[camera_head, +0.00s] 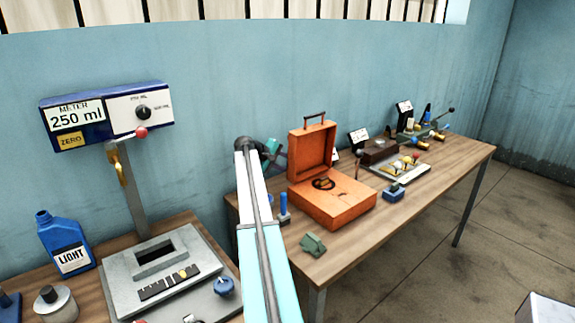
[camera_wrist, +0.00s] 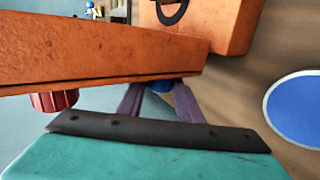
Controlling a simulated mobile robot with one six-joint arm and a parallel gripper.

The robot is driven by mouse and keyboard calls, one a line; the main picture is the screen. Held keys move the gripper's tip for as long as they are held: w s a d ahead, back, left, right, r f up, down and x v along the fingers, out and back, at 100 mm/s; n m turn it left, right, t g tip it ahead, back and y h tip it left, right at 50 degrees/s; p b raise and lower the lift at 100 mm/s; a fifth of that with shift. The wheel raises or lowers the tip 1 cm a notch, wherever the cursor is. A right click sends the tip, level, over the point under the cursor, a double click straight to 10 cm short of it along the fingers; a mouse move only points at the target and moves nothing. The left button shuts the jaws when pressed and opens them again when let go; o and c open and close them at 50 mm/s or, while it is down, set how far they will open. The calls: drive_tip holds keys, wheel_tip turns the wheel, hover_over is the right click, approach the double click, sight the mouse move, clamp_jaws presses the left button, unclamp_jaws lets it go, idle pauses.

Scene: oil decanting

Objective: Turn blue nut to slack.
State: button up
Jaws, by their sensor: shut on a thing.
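The blue nut (camera_wrist: 157,104) shows only in part in the wrist view, between the two purple fingers of my gripper (camera_wrist: 158,94). The fingers are shut on it, close beside the orange edge. The dark bar and teal body of my gripper cover much of the lower picture. In the head view my gripper (camera_head: 271,152) is a small teal shape just left of the orange case lid, partly hidden by my arm. The nut cannot be made out there.
The open orange case (camera_head: 335,207) stands on the wooden table, its lid (camera_head: 311,151) upright. A red knob (camera_wrist: 53,101) and a blue disc (camera_wrist: 297,108) flank my gripper. A blue post (camera_head: 284,207) and green block (camera_head: 313,244) stand near the case.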

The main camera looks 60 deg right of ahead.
drive_tip(key=o, duration=1)
drive_tip(key=shift+o, duration=0.2)
drive_tip(key=b+v, duration=0.2)
drive_tip(key=v, duration=1.1)
drive_tip(key=shift+a+r+b, duration=0.15)
drive_tip(key=shift+a+b, duration=0.2)
drive_tip(key=shift+b, duration=0.05)
drive_tip(key=shift+w, duration=0.1)
